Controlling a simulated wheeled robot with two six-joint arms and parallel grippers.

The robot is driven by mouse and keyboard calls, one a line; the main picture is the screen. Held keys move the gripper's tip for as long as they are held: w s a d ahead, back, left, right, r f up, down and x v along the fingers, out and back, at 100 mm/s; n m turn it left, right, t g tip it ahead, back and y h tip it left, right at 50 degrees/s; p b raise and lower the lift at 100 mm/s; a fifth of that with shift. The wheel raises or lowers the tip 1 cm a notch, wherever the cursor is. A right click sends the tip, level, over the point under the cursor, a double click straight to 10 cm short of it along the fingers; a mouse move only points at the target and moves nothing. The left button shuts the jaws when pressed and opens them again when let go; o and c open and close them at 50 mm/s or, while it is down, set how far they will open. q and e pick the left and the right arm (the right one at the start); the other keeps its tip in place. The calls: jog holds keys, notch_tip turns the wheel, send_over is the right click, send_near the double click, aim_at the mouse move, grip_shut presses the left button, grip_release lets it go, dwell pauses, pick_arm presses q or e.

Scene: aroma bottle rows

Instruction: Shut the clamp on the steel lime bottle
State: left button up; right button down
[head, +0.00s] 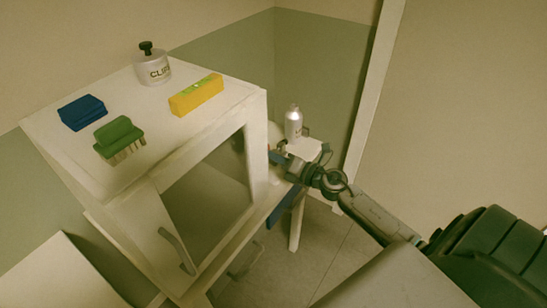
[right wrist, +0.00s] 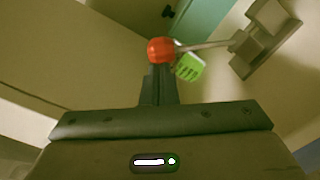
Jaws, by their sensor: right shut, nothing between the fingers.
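A steel bottle (head: 293,125) stands upright on a small white side table (head: 308,150), beyond the cabinet. My right gripper (head: 278,159) is at that table, just below and left of the bottle; its fingers are small and hard to make out there. In the right wrist view my right gripper (right wrist: 159,88) is shut and empty. A red knob (right wrist: 161,49) shows at its fingertips; I cannot tell whether they touch. A thin rod (right wrist: 205,46) runs from near the knob towards a grey bracket (right wrist: 262,38). A lime-green piece (right wrist: 190,67) shows beside the knob. The clamp's state is unclear.
A white cabinet (head: 165,205) with a dark front panel stands at left. On its top are a blue sponge (head: 82,112), a green brush (head: 119,139), a yellow box (head: 196,95) and a labelled white jar (head: 152,70). A white post (head: 370,100) rises right of the side table.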

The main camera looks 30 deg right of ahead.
jog(key=shift+d+r, duration=0.1)
jog(key=shift+r, duration=0.1)
jog(key=shift+w+d+r+m+p, duration=0.25)
jog(key=shift+w+d+m+p, duration=0.5)
jog(key=shift+d+m+p, duration=1.25)
jog(key=shift+w+d+r+m+p, duration=0.3)
jog(key=shift+w+d+m+p, duration=0.7)
jog(key=shift+m, duration=1.75)
jog(key=shift+w+d+r+m+p, duration=0.25)
jog(key=shift+w+d+m+p, duration=0.2)
jog(key=shift+d+m+p, duration=1.55)
jog(key=shift+d+m+b, duration=0.25)
jog(key=shift+m+b, duration=0.05)
jog(key=shift+m, duration=0.05)
